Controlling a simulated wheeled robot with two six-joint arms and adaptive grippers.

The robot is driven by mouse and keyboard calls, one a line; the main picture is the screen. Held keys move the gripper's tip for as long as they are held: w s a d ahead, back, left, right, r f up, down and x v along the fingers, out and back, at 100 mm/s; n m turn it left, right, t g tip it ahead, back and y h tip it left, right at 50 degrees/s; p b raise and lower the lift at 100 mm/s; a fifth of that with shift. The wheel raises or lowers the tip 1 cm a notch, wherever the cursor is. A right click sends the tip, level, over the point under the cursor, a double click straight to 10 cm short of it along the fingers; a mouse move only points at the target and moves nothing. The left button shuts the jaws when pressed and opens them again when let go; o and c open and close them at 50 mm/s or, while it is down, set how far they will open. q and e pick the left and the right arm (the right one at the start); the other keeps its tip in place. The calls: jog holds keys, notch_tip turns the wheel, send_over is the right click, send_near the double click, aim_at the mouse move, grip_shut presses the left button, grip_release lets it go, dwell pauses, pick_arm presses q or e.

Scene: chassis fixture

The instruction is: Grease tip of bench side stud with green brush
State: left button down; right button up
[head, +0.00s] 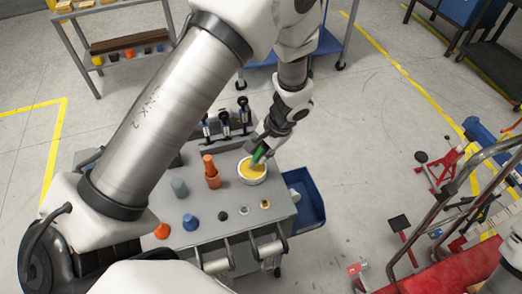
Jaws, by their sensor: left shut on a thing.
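My left gripper (266,143) reaches down from the top over the grey bench and is shut on the green brush (259,153). The brush points down into a white-rimmed bowl of yellow grease (250,174). Its lower end is over or in the grease; I cannot tell whether it touches. The gripper hides part of the brush. I cannot make out for sure which item is the bench side stud. My right gripper is not in view.
Red frames and metal tubing (440,170) stand right; floor lies between.

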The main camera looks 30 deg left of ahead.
pick_arm(q)
notch_tip(320, 180, up, 6)
jog(key=p, duration=0.4)
jog(key=shift+r+p, duration=0.25)
jog(key=shift+p, duration=0.1)
jog(key=shift+f, duration=0.1)
